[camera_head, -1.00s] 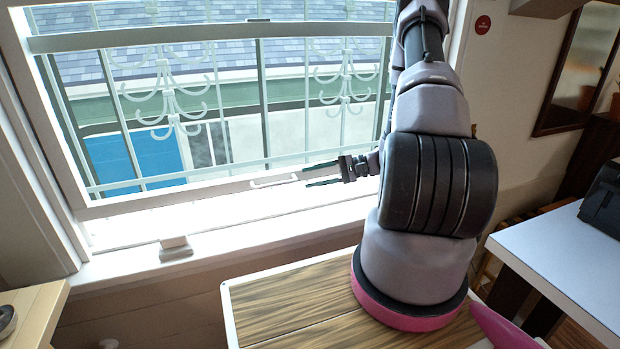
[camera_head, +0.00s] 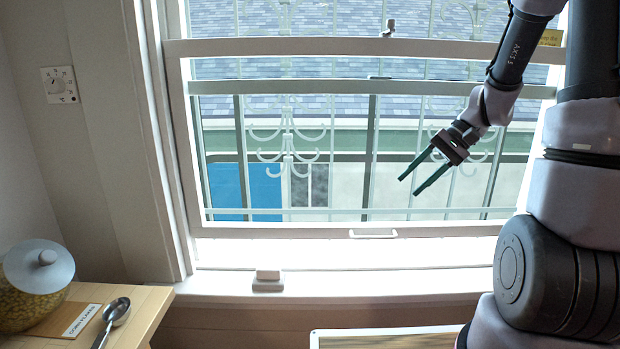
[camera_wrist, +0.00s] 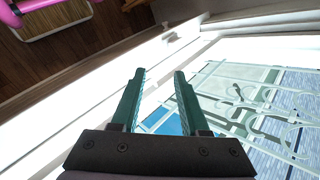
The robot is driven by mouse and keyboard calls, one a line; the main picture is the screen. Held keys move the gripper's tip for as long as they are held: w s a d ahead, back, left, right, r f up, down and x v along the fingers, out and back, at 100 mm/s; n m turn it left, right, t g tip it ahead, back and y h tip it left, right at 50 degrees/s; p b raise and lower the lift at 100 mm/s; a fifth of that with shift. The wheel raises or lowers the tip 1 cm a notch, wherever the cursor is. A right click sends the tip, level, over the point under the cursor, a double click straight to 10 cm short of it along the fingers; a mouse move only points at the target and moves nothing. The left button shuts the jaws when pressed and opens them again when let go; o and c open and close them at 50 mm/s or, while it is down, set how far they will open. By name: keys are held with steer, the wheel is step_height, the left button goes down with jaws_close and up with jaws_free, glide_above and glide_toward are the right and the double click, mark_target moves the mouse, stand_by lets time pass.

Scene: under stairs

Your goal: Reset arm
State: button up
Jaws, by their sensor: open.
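My gripper (camera_head: 416,184) is in front of the window at the right of the head view, pointing down and to the left. Its two dark green fingers are apart with nothing between them. In the wrist view my gripper (camera_wrist: 160,75) also shows open and empty, with the window to its right and the bright sill behind it. My arm comes in from the right edge of the head view.
The window (camera_head: 350,237) has a white handle (camera_head: 373,234) on its lower rail. At lower left, a wooden counter (camera_head: 150,312) holds a lidded jar (camera_head: 36,285), a label card (camera_head: 82,320) and a metal scoop (camera_head: 115,312).

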steer(key=s+r+t+h, duration=0.6)
steer(key=s+r, duration=0.6)
steer(key=r, duration=0.4)
steer(key=shift+d+r+n+t, duration=0.15)
steer(key=shift+d+n+t, duration=0.2)
steer(key=shift+t, duration=0.25)
stand_by(0.7)
